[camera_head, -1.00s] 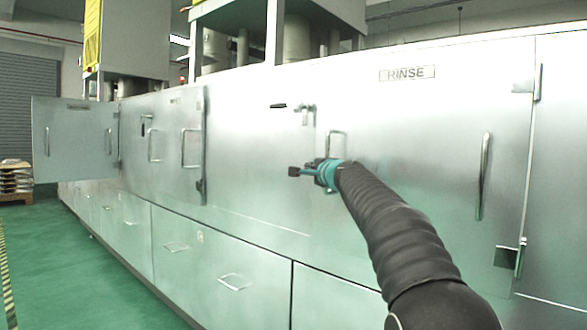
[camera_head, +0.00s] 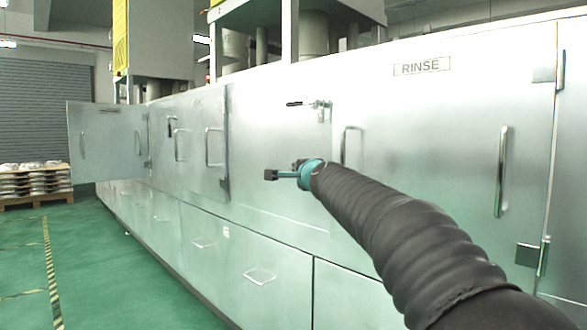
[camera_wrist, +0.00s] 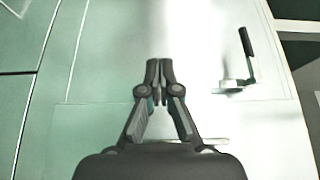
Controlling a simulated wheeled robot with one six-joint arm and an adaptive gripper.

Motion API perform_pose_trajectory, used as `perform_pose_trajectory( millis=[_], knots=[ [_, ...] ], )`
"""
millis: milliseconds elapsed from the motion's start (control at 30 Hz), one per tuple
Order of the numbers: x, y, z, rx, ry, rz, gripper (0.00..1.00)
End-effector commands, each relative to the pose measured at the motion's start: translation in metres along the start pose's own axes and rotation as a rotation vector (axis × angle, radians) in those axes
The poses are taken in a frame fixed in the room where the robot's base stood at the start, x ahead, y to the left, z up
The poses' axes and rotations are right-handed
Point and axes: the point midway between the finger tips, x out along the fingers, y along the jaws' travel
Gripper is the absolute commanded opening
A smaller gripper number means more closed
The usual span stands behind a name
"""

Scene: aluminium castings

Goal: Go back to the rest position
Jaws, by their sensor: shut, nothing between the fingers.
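My gripper (camera_head: 270,175) shows at the end of my dark sleeved arm in the head view, in front of a closed metal door of the washing line. In the wrist view my gripper (camera_wrist: 159,65) has its fingertips together with nothing between them. Behind it is the pale door panel (camera_wrist: 110,50), with a dark latch handle (camera_wrist: 246,45) to the right. In the head view the same door (camera_head: 275,140) has a latch (camera_head: 320,108) near its top right. The gripper appears clear of the door.
The long metal machine (camera_head: 400,125) fills the middle and right, with a RINSE label (camera_head: 421,66), door handles (camera_head: 502,170) and lower drawers (camera_head: 260,275). A far-left door (camera_head: 105,145) stands open. Green floor (camera_head: 110,275) is free at left. A loaded pallet (camera_head: 35,185) stands beyond.

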Motion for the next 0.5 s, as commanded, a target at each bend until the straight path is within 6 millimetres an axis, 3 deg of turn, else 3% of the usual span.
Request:
perform_pose_trajectory(
  millis=[333, 367, 500],
  knots=[
    [-0.011, 0.006, 0.025, -0.077, -0.03, 0.026, 0.0],
    [-0.011, 0.013, 0.03, -0.123, -0.053, 0.048, 0.0],
    [-0.018, 0.09, 0.047, -0.336, -0.174, 0.219, 0.0]
  ],
)
